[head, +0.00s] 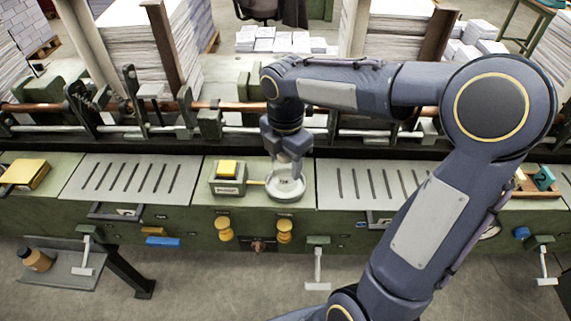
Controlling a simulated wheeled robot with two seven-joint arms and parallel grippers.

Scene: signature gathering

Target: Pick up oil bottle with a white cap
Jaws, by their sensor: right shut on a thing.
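My right gripper (288,159) points down over the middle section of the green machine. It is shut on a pale, round, dish-like thing (286,195) with a whitish rim, just below its fingers. The fingers hide part of this thing, and I cannot tell for sure what it is. My left gripper is not in view.
A small box with a yellow top (228,170) sits close left of the gripper. A yellow block (25,172) lies at far left. Slotted grey plates (132,178) flank the middle section. Rods and tall paper stacks (140,45) stand behind.

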